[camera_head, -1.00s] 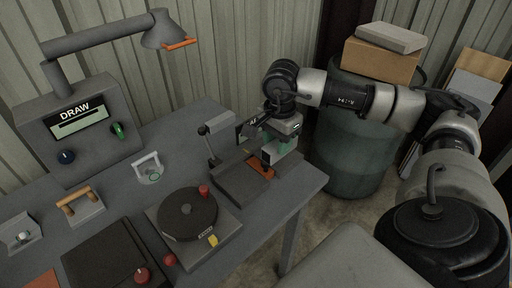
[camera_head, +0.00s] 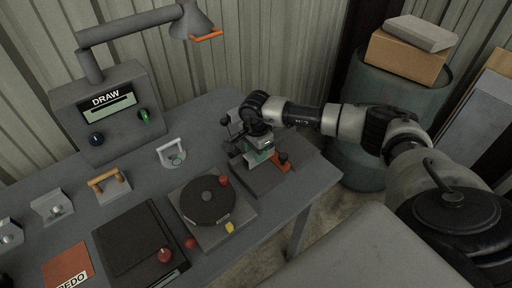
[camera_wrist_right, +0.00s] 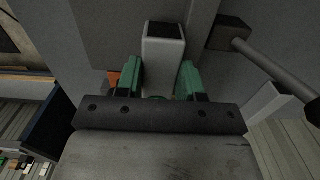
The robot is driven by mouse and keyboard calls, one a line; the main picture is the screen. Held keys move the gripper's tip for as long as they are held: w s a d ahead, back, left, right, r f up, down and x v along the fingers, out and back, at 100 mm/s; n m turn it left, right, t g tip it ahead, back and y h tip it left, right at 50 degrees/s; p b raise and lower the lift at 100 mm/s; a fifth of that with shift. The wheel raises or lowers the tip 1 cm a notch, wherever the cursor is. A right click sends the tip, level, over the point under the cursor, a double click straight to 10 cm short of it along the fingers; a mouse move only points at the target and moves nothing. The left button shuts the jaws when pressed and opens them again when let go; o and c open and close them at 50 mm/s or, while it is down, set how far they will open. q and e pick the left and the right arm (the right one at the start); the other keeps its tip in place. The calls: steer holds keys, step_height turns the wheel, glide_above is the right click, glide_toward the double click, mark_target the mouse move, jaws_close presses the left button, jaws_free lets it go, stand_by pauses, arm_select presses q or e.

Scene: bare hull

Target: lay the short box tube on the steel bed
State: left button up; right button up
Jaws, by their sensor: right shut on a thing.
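The short box tube (camera_wrist_right: 163,55) is a pale grey square tube with a dark open end. In the right wrist view it stands between the two green fingers of my right gripper (camera_wrist_right: 160,82), which is shut on it. In the head view my right gripper (camera_head: 258,156) is over the dark grey steel bed (camera_head: 268,181) at the table's right end and hides most of the tube. I cannot tell whether the tube touches the bed. My left gripper is not in view.
A lever (camera_wrist_right: 275,66) and an orange piece (camera_head: 281,165) are close to the gripper. A round turntable (camera_head: 208,200) stands to the left. A lamp (camera_head: 190,22) and a DRAW console (camera_head: 112,110) are at the back left. A drum with boxes (camera_head: 405,85) stands off the table.

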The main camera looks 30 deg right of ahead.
steer(key=shift+f+b, duration=0.3)
steer(key=shift+b, duration=0.05)
steer(key=o, duration=1)
steer(key=shift+c, duration=0.2)
steer(key=shift+r+p, duration=0.35)
steer(key=shift+r, duration=0.15)
step_height(320, 180, up, 12)
steer(key=b, duration=0.3)
steer(key=shift+f+b, duration=0.2)
steer(key=shift+b, duration=0.2)
